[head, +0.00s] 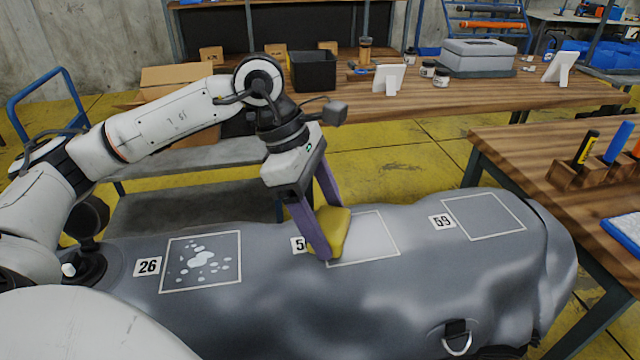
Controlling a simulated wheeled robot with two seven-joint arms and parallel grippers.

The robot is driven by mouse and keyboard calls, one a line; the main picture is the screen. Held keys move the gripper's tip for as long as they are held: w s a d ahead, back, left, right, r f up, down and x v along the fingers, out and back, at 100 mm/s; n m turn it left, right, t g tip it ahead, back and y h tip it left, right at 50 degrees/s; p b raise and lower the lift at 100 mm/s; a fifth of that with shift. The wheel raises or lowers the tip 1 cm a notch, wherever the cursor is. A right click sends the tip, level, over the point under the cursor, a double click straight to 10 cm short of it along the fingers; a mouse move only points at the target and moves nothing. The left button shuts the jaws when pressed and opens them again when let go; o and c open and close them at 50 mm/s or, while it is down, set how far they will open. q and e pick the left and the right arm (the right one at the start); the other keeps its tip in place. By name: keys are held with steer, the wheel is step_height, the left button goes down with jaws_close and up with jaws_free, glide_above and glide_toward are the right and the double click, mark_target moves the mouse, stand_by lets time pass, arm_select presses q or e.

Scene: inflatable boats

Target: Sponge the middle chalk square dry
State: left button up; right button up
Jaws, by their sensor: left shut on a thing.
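A grey inflatable tube (300,318) lies across the view with three chalk squares on it. The middle chalk square (375,240) shows a pale grey surface, and its left part is hidden by my gripper and the sponge. My left gripper (328,238) is shut on a yellow sponge (334,228), which is at the left side of the middle square; I cannot tell whether it touches the tube. The left square (200,262), by the label 26 (148,266), holds white wet-looking spots. The right square (484,217), by the label 59 (441,221), looks plain. My right gripper is not in view.
A wooden bench (480,95) behind holds a black bin (312,71), a grey case (478,57) and small jars. A wooden table (520,145) at the right carries a pen block (580,180). A metal D-ring (457,336) sits on the tube's near side.

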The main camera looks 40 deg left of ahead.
arm_select(q)
step_height(320, 180, up, 3)
steer(key=shift+f+p, duration=0.15)
steer(key=shift+p, duration=0.15)
steer(key=shift+w+r, duration=0.1)
steer(key=shift+r, duration=0.1)
steer(key=shift+r+p, duration=0.75)
steer(key=shift+r, duration=0.05)
steer(key=shift+r+p, duration=0.55)
steer(key=shift+r, duration=0.25)
steer(key=shift+r+p, duration=0.45)
steer(key=shift+r, duration=0.45)
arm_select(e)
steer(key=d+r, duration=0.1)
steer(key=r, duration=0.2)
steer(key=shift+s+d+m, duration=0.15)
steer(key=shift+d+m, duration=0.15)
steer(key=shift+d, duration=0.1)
arm_select(q)
steer(key=shift+d, duration=0.1)
